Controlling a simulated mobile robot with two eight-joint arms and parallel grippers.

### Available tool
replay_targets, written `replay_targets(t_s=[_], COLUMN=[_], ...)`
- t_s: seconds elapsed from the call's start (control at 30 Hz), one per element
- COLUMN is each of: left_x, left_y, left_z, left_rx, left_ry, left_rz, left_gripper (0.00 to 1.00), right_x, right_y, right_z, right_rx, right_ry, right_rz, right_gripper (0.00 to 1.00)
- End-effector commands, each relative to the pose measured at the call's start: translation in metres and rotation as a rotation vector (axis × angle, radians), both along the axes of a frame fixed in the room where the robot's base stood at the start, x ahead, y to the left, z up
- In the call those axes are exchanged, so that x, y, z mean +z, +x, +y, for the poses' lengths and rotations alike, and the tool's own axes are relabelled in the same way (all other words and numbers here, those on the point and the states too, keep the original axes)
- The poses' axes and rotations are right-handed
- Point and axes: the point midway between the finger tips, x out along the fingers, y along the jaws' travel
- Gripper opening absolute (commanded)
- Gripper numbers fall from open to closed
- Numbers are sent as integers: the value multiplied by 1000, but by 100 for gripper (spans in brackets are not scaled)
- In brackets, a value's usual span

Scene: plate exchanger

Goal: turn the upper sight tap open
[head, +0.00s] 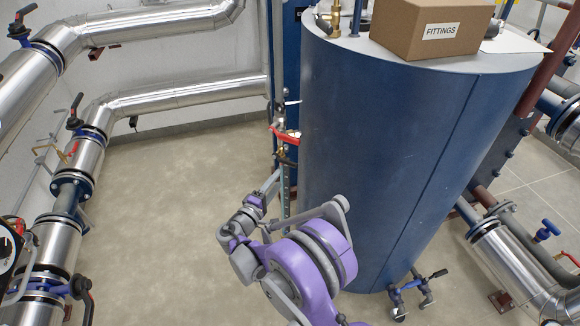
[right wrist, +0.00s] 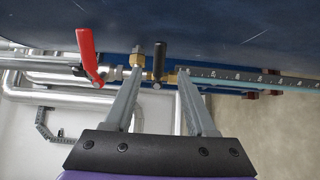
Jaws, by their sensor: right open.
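The sight tap with a black lever (right wrist: 160,60) shows in the right wrist view, beside a brass fitting (right wrist: 138,58) at one end of the ruled sight gauge (right wrist: 240,76). Its lever stands across the line of the gauge. My right gripper (right wrist: 160,76) is open, with the black lever between its fingertips in the picture; I cannot tell whether either finger touches it. In the head view my right gripper (head: 272,181) is at the gauge on the tank's left side, where the tap is too small to make out. My left gripper is not in view.
A red lever (right wrist: 88,55) sits left of the black one in the wrist view; a red lever (head: 286,133) also shows in the head view. The blue tank (head: 390,150) is close by, with a fittings box (head: 430,28) on top. The floor (head: 170,220) to the left is clear.

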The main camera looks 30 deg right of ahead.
Motion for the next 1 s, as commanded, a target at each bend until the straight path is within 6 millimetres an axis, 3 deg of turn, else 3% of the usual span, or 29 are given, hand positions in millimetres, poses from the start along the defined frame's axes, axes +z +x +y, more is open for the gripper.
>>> replay_targets(t_s=[0.5,0.93,1.0], left_x=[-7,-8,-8], left_y=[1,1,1], left_z=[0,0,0], left_rx=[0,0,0], left_ry=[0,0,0], left_rz=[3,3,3], left_gripper=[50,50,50], right_x=[0,1,1], right_y=[45,52,52], right_z=[-76,-86,-86], right_rx=[-2,-1,-1], right_ry=[3,3,3], right_rz=[1,1,1], right_gripper=[56,56,47])
